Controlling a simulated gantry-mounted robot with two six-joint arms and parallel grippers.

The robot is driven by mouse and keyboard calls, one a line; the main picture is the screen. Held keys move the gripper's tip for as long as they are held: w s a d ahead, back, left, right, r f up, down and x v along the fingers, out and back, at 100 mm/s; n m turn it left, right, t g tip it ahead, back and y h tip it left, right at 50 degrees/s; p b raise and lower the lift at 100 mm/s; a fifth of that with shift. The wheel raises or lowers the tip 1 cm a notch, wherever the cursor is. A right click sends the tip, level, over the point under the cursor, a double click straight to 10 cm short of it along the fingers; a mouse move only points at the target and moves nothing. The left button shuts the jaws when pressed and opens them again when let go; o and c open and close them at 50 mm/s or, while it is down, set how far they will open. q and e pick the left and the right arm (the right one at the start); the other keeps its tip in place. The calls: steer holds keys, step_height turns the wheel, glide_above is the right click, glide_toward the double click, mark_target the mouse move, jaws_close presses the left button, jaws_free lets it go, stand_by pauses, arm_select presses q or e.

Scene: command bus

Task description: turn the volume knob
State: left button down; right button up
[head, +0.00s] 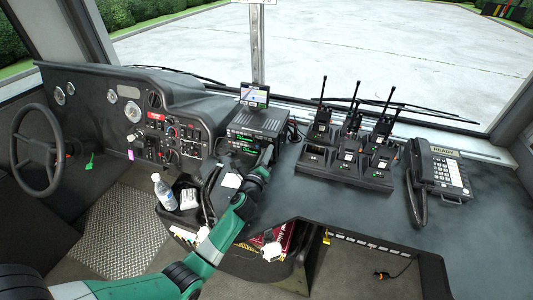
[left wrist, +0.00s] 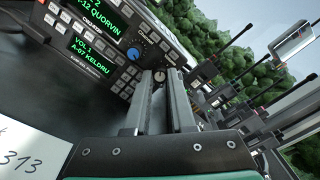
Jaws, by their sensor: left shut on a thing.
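Two stacked radio units (head: 258,122) stand on the dash in the head view. In the left wrist view the lower radio (left wrist: 95,62) shows green text reading "VOL 1" and "A-07 KELDRU". Its dark volume knob (left wrist: 160,76) sits at the right end of its face, below a blue knob (left wrist: 172,57) on the upper unit. My left gripper (head: 267,157) reaches the radio's right front. In the left wrist view its fingers (left wrist: 159,84) are on both sides of the lower knob, shut on it. My right gripper is not in view.
A rack of handheld radios (head: 345,170) with antennas stands to the right, and a desk phone (head: 440,172) beyond it. A small screen (head: 254,95) stands above the radios. A bottle (head: 163,192) and a steering wheel (head: 38,150) are to the left. A paper note (head: 231,181) lies near my forearm.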

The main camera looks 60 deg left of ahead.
arm_select(q)
steer(key=shift+n, duration=0.5)
steer(key=n+b, duration=0.1)
steer(key=n, duration=0.3)
steer(key=shift+n, duration=0.3)
steer(key=n+b, duration=0.1)
steer(key=n, duration=0.3)
steer(key=shift+h, duration=0.3)
steer(key=n+b, duration=0.1)
steer(key=n, duration=0.3)
steer(key=shift+n, duration=0.4)
steer(key=n+b, duration=0.2)
steer(key=n, duration=0.2)
steer(key=shift+n, duration=0.3)
steer(key=c, duration=0.8)
jaws_free()
steer(key=shift+o, duration=0.2)
